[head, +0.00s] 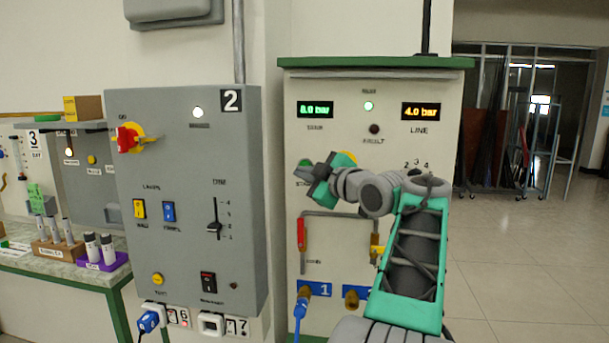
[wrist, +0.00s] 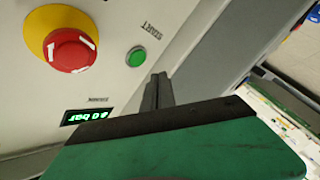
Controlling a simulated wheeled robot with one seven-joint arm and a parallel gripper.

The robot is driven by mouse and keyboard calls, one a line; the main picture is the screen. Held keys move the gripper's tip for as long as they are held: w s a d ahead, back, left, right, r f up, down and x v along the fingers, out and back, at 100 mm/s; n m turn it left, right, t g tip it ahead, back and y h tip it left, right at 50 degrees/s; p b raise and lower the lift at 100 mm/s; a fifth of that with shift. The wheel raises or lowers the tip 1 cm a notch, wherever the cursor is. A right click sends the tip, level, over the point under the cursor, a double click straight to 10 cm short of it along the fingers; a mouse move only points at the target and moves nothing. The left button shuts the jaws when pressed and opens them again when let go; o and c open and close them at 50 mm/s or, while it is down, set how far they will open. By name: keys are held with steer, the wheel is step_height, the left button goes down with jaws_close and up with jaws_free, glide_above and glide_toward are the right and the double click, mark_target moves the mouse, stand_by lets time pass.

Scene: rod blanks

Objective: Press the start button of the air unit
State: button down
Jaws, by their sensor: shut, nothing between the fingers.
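The air unit (head: 335,80) is a cream cabinet with a green top edge. Its start button (wrist: 136,57) is round and green in a pale ring, with a START label beside it. In the head view the start button (head: 305,162) shows just above my gripper (head: 311,171), which partly covers that area. In the wrist view my gripper's dark fingers (wrist: 158,76) are together and empty, with their tips just below and right of the button. The tips look apart from the button, but their exact distance is unclear.
A red stop knob (wrist: 72,50) on a yellow base sits beside the start button. A red-handled valve (head: 301,233) and hose fittings lie lower on the unit. A grey control box (head: 185,270) stands to the left. Open floor (head: 520,270) lies to the right.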

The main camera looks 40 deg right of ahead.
steer(key=shift+s+a+b, duration=0.7)
steer(key=shift+s+a, duration=0.05)
steer(key=shift+a, duration=0.2)
